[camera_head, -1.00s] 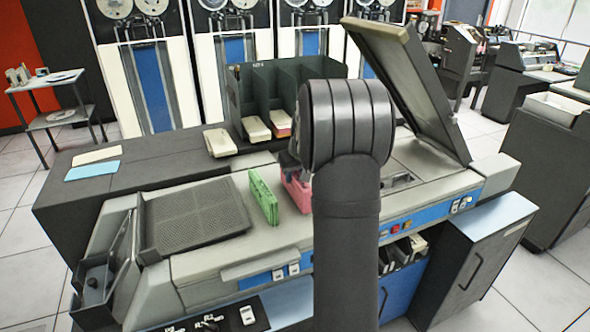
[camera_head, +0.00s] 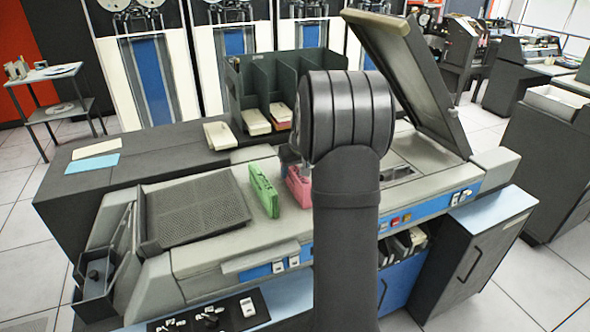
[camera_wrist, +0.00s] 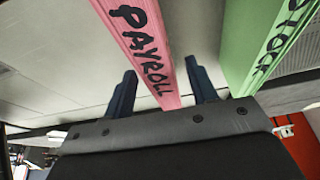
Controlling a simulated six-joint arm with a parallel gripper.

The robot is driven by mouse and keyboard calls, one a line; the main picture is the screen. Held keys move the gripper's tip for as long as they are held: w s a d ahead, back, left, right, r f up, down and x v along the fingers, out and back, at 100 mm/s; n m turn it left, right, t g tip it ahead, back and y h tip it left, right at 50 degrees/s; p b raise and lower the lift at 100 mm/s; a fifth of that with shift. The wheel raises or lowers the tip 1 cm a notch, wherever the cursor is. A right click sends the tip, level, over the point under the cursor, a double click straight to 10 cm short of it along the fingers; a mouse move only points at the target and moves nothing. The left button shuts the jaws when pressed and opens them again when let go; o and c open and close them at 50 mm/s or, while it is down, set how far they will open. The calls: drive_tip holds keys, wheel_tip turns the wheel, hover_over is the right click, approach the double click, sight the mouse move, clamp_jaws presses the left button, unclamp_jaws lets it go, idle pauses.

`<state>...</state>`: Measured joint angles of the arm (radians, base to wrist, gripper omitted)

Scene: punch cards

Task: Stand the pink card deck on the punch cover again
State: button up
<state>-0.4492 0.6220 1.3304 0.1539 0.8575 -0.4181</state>
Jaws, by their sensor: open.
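The pink card deck (camera_head: 298,187), marked PAYROLL, stands on edge on the light grey punch cover (camera_head: 222,258), just right of the green deck (camera_head: 264,190). My gripper (camera_head: 294,163) is at the pink deck's far end, partly hidden behind my arm. In the wrist view, my gripper (camera_wrist: 162,88) is open, with one dark finger on each side of the pink deck (camera_wrist: 140,42). Gaps show between the fingers and the deck. The green deck (camera_wrist: 272,52), marked STOCK, is beside the right finger, apart from it.
A dark mesh tray (camera_head: 195,215) lies left of the decks. A dark divided rack (camera_head: 245,85) with card decks stands behind. A raised lid (camera_head: 408,75) tilts up at the right. Another pale deck (camera_head: 219,135) lies left of the rack.

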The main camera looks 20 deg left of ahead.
drive_tip(key=v, duration=1.7)
drive_tip(key=shift+d+r, duration=0.1)
drive_tip(key=x, duration=1.7)
drive_tip(key=shift+w, duration=0.1)
drive_tip(key=shift+r, duration=0.25)
